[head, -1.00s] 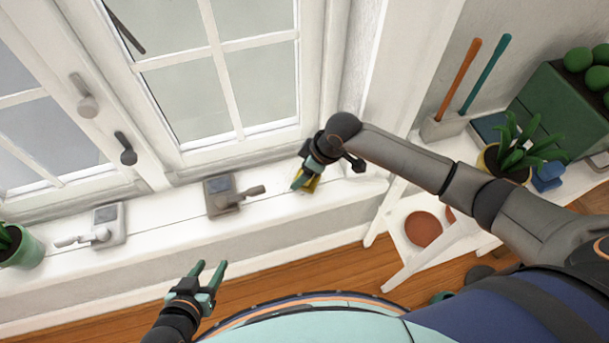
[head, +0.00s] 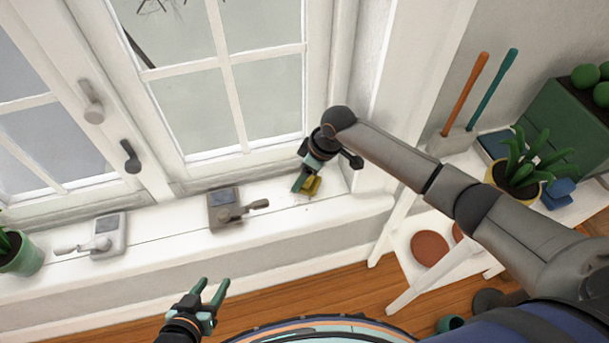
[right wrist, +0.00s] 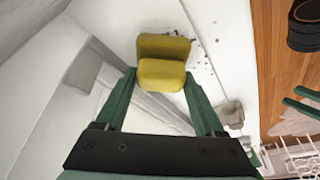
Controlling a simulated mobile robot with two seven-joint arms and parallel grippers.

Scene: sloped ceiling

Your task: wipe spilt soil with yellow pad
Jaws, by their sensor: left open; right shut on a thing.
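The yellow pad (right wrist: 163,62) is between the fingertips of my right gripper (right wrist: 160,82) in the right wrist view, and the gripper is shut on it. Dark specks of spilt soil (right wrist: 203,58) lie on the white sill beside the pad's right side. In the head view the yellow pad (head: 312,186) shows partly behind my right gripper (head: 301,180), low at the right end of the window sill. I cannot tell whether the pad touches the sill. My left gripper (head: 213,292) is open and empty, in front of the sill.
A white shelf at the right holds a yellow-potted plant (head: 515,170) and a tool holder (head: 452,140).

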